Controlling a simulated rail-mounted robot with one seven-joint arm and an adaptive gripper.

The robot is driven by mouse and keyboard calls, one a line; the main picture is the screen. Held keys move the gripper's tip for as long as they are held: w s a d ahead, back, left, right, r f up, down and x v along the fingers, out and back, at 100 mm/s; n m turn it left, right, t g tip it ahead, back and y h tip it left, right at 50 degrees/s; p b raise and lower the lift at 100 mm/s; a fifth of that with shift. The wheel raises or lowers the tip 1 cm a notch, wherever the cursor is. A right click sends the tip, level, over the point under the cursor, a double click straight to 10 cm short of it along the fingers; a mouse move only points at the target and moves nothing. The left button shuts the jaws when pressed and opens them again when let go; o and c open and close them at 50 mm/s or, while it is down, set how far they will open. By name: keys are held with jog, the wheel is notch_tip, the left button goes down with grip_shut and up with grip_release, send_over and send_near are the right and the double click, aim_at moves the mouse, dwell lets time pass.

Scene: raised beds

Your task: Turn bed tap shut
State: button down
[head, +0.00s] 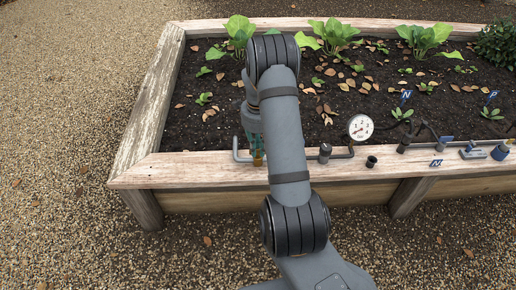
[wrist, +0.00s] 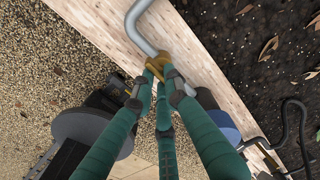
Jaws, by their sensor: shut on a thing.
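The bed tap (wrist: 155,66) is brass-coloured and sits at the end of a bent grey pipe (wrist: 143,28) on the bed's wooden rim. In the wrist view my gripper (wrist: 160,78), with green fingers, is closed around the tap; the fingers hide much of it, so the handle's angle is unclear. In the head view my gripper (head: 252,122) points down at the near rim, largely hidden behind my arm. A little of the tap shows below it (head: 258,159).
The raised bed has a pale wooden rim (head: 215,168). A pressure gauge (head: 360,127) and dark pipe fittings (head: 325,152) stand to the right of my arm. Leafy plants (head: 332,36) grow behind. Gravel is clear at left.

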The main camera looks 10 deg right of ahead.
jog(key=c, duration=1.8)
grip_release()
jog(key=shift+o, duration=0.3)
jog(key=shift+r, duration=0.1)
notch_tip(320, 180, up, 12)
notch_tip(320, 180, down, 12)
jog(key=shift+f, duration=0.1)
